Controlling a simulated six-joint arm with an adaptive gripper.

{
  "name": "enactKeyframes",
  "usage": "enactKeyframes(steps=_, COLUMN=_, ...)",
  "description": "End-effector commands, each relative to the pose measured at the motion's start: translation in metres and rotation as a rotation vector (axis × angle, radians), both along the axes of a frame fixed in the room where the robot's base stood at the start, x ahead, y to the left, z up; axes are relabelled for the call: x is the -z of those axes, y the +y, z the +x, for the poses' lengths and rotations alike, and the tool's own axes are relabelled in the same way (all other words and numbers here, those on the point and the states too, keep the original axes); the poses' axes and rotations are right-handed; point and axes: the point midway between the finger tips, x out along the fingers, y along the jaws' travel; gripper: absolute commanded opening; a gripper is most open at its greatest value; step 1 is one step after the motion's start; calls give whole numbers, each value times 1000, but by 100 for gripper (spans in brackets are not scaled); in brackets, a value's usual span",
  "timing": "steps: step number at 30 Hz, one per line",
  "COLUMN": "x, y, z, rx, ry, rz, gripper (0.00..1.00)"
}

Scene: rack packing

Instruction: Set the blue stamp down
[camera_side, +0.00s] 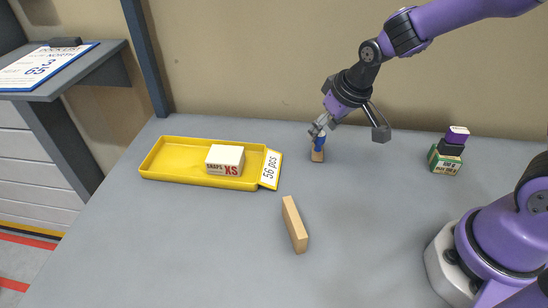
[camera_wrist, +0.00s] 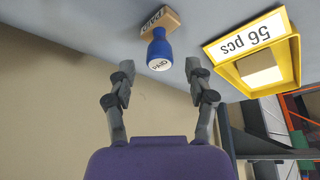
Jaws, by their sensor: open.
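The blue stamp (camera_side: 319,145) stands upright on the grey table, its blue handle on top of a wooden base.
A yellow tray (camera_side: 165,172) with a "56 pcs" tag holds a white XS box (camera_side: 225,160) to the left. A wooden block (camera_side: 295,225) lies in front. A small stack of boxes (camera_side: 448,152) stands at the right. Table around the stamp is clear.

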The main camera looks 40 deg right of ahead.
Motion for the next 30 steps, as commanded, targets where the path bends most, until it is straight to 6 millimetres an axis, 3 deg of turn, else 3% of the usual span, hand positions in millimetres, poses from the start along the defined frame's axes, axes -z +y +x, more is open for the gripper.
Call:
enactKeyframes(steps=9, x=-65, y=0, z=-25, rx=0, ry=-7, rz=0, gripper=61)
enactKeyframes(steps=17, x=-92, y=0, z=-44, rx=0, ry=-12, rz=0, gripper=61)
enactKeyframes(steps=24, x=-114, y=0, z=-106, rx=3, ry=-72, rz=3, gripper=61)
enactKeyframes(steps=30, x=-113, y=0, z=-138, rx=3, ry=-97, rz=4, gripper=61)
